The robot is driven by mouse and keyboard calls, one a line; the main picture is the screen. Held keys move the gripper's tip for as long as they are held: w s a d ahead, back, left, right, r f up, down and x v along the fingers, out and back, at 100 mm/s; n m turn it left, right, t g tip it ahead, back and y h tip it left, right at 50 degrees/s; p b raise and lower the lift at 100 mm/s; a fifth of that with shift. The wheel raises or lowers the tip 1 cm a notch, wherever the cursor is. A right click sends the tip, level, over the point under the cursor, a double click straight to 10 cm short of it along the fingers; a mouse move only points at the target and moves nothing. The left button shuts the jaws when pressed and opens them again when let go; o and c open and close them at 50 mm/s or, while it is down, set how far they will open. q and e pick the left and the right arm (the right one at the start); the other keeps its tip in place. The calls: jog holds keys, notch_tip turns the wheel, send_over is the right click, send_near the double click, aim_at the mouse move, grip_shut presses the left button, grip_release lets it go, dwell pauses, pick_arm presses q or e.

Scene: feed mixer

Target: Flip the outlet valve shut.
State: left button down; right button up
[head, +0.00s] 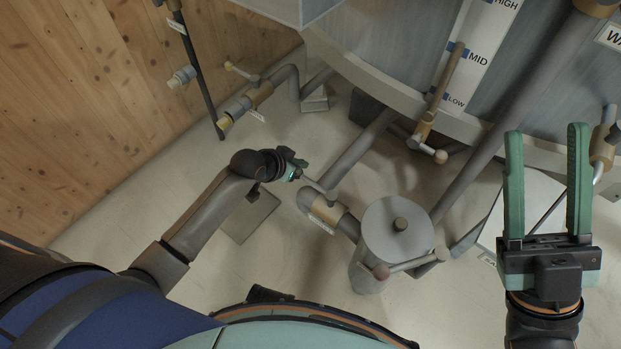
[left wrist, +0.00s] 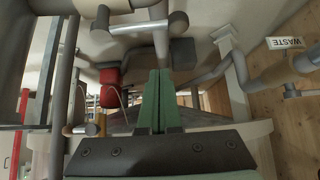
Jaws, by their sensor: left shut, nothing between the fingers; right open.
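A valve with a tan body (head: 328,211) sits on the pipe beside the grey cylinder, with a small label too small to read. Its thin grey lever (head: 317,184) points up-left toward my left gripper (head: 297,168). The left gripper is shut and empty, close to the lever's end; I cannot tell whether they touch. In the left wrist view the green fingers (left wrist: 158,98) are together, and a grey lever bar (left wrist: 140,27) lies just beyond their tips. No readable label confirms which valve is the outlet valve. My right gripper (head: 546,140) is open and empty at the right.
A grey cylinder (head: 397,228) with a crossbar handle stands in front of the pipes. Other valves (head: 425,128) (head: 258,94) sit on pipes under the large tank (head: 380,60). A wooden wall (head: 120,90) is at the left.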

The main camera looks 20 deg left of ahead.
aim_at(306, 178)
pick_arm(q)
jog(key=b+x, duration=0.2)
jog(key=x, duration=0.1)
jog(key=s+f+b+x, duration=0.1)
jog(key=b+x, duration=0.1)
jog(key=x, duration=0.1)
jog(key=b+x, duration=0.2)
jog(key=shift+w+a+f, duration=0.1)
jog(key=shift+a+f, duration=0.05)
jog(key=shift+f, duration=0.3)
jog(key=shift+s+a+f, duration=0.15)
jog(key=shift+s+a, duration=0.15)
jog(key=shift+s, duration=0.55)
pick_arm(e)
notch_tip(306, 178, down, 7)
jog(key=m, duration=0.1)
jog(key=shift+w+a+r, duration=0.15)
jog(key=shift+a, duration=0.15)
jog(key=shift+r, duration=0.15)
pick_arm(q)
jog(key=shift+s+a, duration=0.1)
jog(key=shift+s+n+p, duration=0.1)
jog(key=shift+n+p, duration=0.2)
jog(key=shift+p, duration=0.1)
pick_arm(e)
jog(key=shift+d+r+g, duration=0.3)
jog(key=shift+d+r, duration=0.15)
jog(key=shift+r, duration=0.1)
